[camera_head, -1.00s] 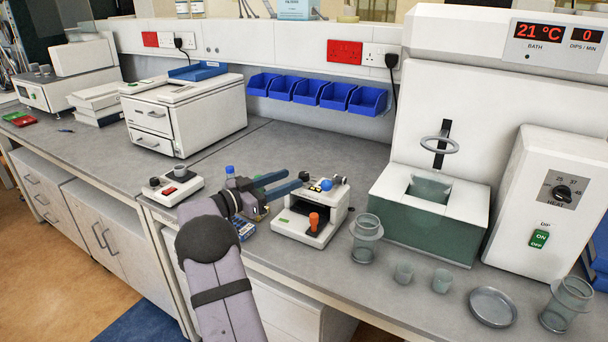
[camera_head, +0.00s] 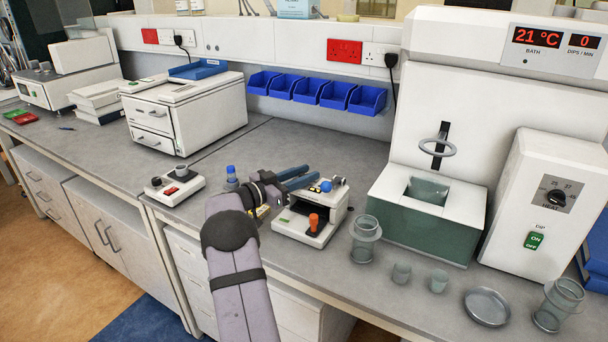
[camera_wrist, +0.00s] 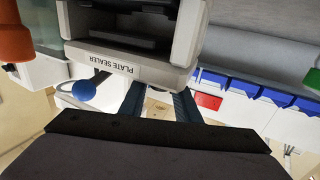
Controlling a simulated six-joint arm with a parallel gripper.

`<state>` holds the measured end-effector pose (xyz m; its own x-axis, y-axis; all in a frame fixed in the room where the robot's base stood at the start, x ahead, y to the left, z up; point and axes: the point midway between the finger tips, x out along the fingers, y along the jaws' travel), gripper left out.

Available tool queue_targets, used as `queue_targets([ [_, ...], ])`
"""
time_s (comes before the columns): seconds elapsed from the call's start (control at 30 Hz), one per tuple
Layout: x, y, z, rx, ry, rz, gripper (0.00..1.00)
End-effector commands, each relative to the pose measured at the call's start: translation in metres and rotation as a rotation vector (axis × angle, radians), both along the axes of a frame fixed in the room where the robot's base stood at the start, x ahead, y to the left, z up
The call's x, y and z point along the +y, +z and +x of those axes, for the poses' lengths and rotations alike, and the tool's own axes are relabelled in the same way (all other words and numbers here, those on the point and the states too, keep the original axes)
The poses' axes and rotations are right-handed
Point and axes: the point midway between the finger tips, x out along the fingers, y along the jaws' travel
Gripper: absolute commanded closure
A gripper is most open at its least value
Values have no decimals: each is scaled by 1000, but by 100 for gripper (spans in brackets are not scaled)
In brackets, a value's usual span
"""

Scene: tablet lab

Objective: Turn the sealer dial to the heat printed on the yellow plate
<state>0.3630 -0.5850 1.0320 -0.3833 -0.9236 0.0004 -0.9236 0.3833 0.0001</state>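The plate sealer (camera_head: 310,218) is a white box with an orange-handled lever (camera_head: 314,222) in front and a blue ball knob (camera_head: 326,186) on top. In the wrist view its "PLATE SEALER" label (camera_wrist: 114,64) shows upside down, with the blue ball (camera_wrist: 84,90) near it. My gripper (camera_head: 314,177) has its two blue fingers apart, over the sealer's back left top. In the wrist view the open fingers point away beyond the label, with nothing clearly held between them. I cannot make out the sealer's dial, perhaps hidden by the fingers. A yellow patch (camera_head: 263,211) shows beside my wrist, partly covered; its print is unreadable.
A small device with knobs (camera_head: 174,188) and a blue-capped bottle (camera_head: 231,177) stand left of the sealer. A glass jar (camera_head: 365,240), small beakers and the bath (camera_head: 425,215) stand right. Another HEAT dial (camera_head: 556,198) is on the far-right unit. Bench behind the sealer is clear.

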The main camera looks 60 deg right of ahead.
Motion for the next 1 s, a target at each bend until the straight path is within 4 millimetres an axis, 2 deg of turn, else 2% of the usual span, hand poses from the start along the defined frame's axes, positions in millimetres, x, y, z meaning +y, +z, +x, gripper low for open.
queue_targets([
  [0.03, 0, 0, 0, 0, 0, 0, 84],
  [0.1, 0, 0, 0, 0, 0, 0, 99],
  [0.53, -2, -5, 2, 1, -65, -15, 98],
  [1.0, 0, 2, 1, -2, -138, -3, 98],
])
